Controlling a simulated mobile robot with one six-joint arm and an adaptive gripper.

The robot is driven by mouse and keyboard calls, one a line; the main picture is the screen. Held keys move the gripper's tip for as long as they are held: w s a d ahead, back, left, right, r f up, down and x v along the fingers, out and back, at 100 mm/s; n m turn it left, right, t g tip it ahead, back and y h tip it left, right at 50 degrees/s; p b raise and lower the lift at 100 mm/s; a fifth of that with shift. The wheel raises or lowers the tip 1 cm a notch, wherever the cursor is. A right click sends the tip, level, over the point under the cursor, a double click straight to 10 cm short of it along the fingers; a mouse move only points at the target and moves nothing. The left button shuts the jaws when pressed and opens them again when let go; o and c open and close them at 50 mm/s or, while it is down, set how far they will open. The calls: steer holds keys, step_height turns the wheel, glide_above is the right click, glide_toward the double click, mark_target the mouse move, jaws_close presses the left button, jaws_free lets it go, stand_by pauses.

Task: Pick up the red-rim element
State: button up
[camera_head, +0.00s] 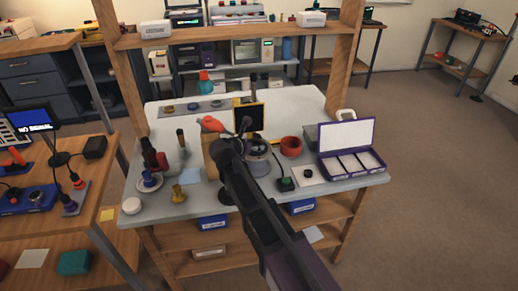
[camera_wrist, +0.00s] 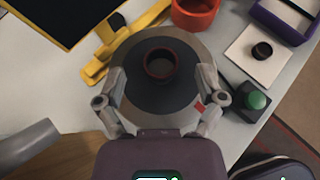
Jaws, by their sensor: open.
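A small ring with a dark red rim (camera_wrist: 161,65), which looks like the red-rim element, lies on the dark centre of a round grey-edged base (camera_wrist: 200,53) in the wrist view. My gripper (camera_wrist: 161,78) is open above the base, with one finger left of the ring and the other right. The fingers are apart from the ring, and nothing is between them but the view of it. In the head view the round base (camera_head: 258,164) is partly covered by my arm, and I cannot make out the ring there.
A yellow-framed dark panel (camera_head: 249,117) stands close behind the base. A red cup (camera_head: 291,146), a green button box (camera_head: 286,185) and a white card (camera_head: 309,175) with a small black ring (camera_wrist: 262,50) are to the right. An open purple case (camera_head: 350,163) sits farther right.

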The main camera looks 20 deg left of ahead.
steer(key=shift+x, duration=0.8)
steer(key=shift+s, duration=0.1)
steer(key=shift+c, duration=0.2)
steer(key=c, duration=1)
